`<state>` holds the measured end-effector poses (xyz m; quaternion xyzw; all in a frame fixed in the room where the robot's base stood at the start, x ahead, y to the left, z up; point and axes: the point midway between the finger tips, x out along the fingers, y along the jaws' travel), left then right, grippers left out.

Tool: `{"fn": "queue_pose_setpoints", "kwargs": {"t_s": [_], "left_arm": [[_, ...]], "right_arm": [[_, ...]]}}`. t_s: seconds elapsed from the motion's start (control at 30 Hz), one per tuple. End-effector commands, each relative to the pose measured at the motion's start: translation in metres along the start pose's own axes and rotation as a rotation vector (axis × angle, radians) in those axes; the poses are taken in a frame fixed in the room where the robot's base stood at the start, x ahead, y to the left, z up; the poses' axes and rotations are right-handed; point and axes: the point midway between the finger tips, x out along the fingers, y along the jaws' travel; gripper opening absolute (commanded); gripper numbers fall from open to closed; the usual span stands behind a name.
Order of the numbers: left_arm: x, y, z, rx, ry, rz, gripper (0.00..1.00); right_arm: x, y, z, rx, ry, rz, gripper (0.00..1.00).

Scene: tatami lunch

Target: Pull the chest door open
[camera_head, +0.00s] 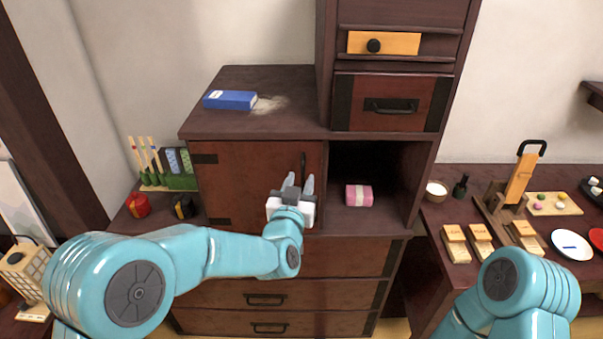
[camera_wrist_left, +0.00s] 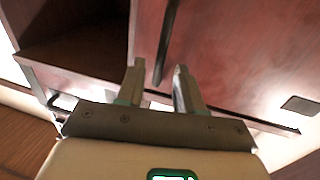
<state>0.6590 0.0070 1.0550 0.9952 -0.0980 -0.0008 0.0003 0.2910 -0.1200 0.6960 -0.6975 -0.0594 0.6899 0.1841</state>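The chest door (camera_head: 240,187) is a reddish-brown panel with dark hinges on its left edge, and it is shut. Its dark vertical handle (camera_head: 303,165) is near the door's right edge. My left gripper (camera_head: 299,182) is in front of the door, at the lower end of the handle, with its two fingers apart. In the left wrist view, the handle (camera_wrist_left: 166,42) runs down toward the gap between the open fingertips (camera_wrist_left: 156,70); I see no finger closed on it. The door panel (camera_wrist_left: 235,50) fills the right of that view. My right gripper is out of view.
Right of the door is an open compartment with a pink package (camera_head: 359,195). A blue box (camera_head: 230,100) lies on the chest top. Drawers (camera_head: 270,299) are below. A side table with wooden blocks (camera_head: 480,237) stands right; a red pot (camera_head: 138,205) stands left.

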Motion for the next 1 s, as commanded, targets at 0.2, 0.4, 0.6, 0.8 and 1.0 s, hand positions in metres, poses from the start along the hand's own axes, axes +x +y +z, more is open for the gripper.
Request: {"fn": "queue_pose_setpoints", "kwargs": {"t_s": [0.2,0.4,0.6,0.8,1.0], "left_arm": [[0.018,0.000,0.000,0.000,0.000,0.000,0.36],[0.020,0.000,0.000,0.000,0.000,0.000,0.36],[0.020,0.000,0.000,0.000,0.000,0.000,0.00],[0.020,0.000,0.000,0.000,0.000,0.000,0.00],[0.020,0.000,0.000,0.000,0.000,0.000,0.00]], "right_arm": [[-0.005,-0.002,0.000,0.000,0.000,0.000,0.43],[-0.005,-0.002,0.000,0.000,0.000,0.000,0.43],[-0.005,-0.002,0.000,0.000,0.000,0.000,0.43],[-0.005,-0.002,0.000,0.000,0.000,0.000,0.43],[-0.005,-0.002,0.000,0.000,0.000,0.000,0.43]]}}
